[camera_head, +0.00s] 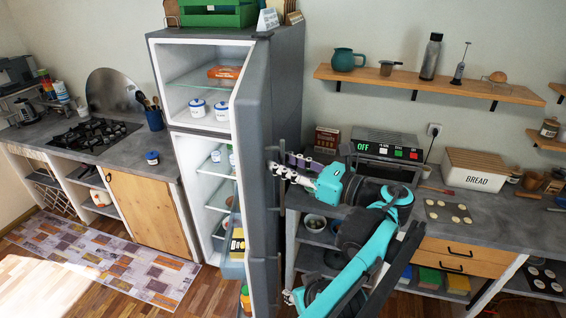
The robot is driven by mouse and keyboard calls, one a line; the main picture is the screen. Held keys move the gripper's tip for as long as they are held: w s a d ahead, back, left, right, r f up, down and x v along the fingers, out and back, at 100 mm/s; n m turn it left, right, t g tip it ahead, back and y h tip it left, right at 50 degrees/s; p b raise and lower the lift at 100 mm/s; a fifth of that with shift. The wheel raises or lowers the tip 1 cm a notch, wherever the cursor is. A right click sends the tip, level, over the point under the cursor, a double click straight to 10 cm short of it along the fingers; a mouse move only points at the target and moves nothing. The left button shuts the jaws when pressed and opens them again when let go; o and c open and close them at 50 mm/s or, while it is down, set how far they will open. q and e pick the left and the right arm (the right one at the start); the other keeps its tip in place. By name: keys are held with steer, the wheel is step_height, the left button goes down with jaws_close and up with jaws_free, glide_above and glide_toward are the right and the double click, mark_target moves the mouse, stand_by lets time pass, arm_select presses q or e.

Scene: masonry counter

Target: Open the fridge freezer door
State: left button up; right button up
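The grey fridge freezer (289,90) stands left of centre with its inside showing. Its upper compartment (187,70) and lower compartment (207,185) are both uncovered. The door side (258,130) is swung out toward me and seen nearly edge-on, with a dark handle on its right face.
A counter (490,225) with a toaster oven (385,148) and bread box (473,170) stands right of the fridge. A wall shelf (440,86) is above. A stove (95,133) is on the left counter. A patterned rug (110,260) lies on open floor at left.

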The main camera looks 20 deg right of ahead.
arm_select(q)
steer(key=v, duration=1.1)
steer(key=shift+s+d, duration=0.25)
